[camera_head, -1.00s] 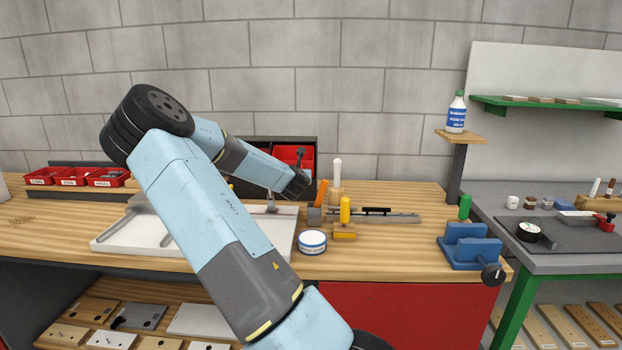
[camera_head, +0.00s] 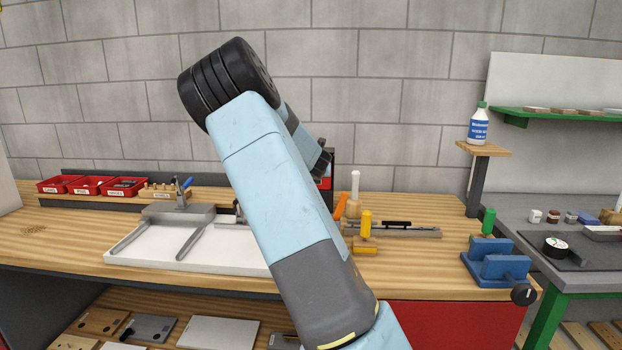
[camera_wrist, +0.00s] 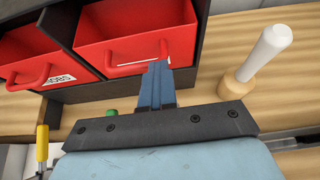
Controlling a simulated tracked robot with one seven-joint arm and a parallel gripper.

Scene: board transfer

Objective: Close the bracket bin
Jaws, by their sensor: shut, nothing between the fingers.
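In the wrist view two red bins sit side by side in a dark cabinet (camera_wrist: 68,40). The right bin (camera_wrist: 120,55) shows its open inside, with a red handle and a pale label strip on its front. The label cannot be read, so I cannot tell if it is the bracket bin. The left bin (camera_wrist: 22,75) has a handle and a partly readable label. My gripper (camera_wrist: 158,68) is shut and empty, its blue fingertips at the right bin's front by the handle. Whether they touch is unclear. In the head view my arm hides most of the cabinet (camera_head: 331,157).
A white-handled tool (camera_wrist: 258,60) stands right of the bins. A yellow-handled tool (camera_head: 365,222) and a blue vise (camera_head: 497,262) are on the bench. A white tray (camera_head: 150,250) lies left of my arm. Several small red bins (camera_head: 90,186) stand farther left.

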